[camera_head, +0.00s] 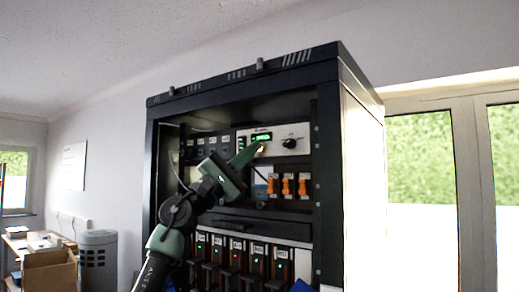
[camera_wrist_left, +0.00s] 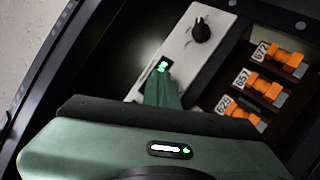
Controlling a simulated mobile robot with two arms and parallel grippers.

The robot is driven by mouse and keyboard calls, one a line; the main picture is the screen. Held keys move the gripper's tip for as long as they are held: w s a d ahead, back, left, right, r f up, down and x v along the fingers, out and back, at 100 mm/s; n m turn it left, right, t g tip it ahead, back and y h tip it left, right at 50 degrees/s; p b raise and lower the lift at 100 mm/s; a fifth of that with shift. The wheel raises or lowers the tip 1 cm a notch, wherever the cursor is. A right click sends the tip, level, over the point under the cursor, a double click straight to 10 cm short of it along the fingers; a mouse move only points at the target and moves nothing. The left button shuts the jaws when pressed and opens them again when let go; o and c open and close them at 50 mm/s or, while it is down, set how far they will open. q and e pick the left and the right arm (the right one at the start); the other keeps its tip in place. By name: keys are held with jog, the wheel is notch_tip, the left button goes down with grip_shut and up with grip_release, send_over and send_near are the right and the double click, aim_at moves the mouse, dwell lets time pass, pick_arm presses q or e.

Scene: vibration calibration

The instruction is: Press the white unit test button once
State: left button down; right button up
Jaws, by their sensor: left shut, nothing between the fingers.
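The white unit (camera_head: 304,132) is set in the upper part of a black cabinet, with a lit green display and a black knob (camera_head: 289,143). In the left wrist view the white unit (camera_wrist_left: 181,44) shows its knob (camera_wrist_left: 201,31) and part of the green display (camera_wrist_left: 163,66). My left gripper (camera_head: 259,147) is shut and empty, its fingertips in front of the unit's face just below the display. In the left wrist view the fingertips (camera_wrist_left: 160,78) overlap the panel beside the display. I cannot tell whether they touch it. The test button is not distinguishable and may be hidden behind the fingers. My right gripper is not in view.
The black cabinet (camera_head: 334,80) surrounds the unit. Orange connectors (camera_head: 288,186) sit close below it, right of my gripper. Several modules with lit indicators (camera_head: 237,257) fill the lower shelf. A cardboard box (camera_head: 50,271) stands far left; glazed doors are at right.

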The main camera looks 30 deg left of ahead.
pick_arm(q)
jog(key=shift+s+f, duration=0.1)
jog(key=shift+s, duration=0.5)
jog(key=s, duration=0.2)
jog(key=s+b, duration=0.1)
jog(key=s, duration=0.2)
jog(key=shift+a, duration=0.2)
dwell(1.3)
